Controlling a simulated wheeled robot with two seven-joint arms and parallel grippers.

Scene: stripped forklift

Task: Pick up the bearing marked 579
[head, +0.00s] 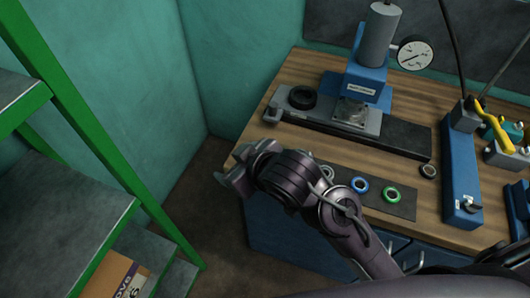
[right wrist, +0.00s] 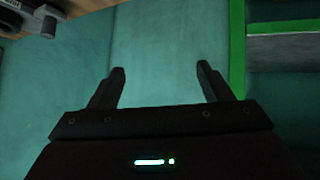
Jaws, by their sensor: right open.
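Several small ring-shaped bearings are on the workbench in the head view. A blue-ringed bearing (head: 360,185) and a green-ringed bearing (head: 391,195) lie on a dark mat (head: 402,208). A pale bearing (head: 328,171) beside them is partly hidden by my right arm. No marking, including 579, is legible. My right gripper (head: 237,170) is left of the bearings, past the bench's left edge. It is open and empty in the right wrist view (right wrist: 162,82). My left gripper is out of view.
A blue press (head: 367,78) with a dial gauge (head: 415,54) stands at the back; a black ring (head: 302,97) rests on its base. A blue fixture (head: 461,170) stands right. Green-framed shelves (head: 75,205) with a cardboard box (head: 116,276) are left.

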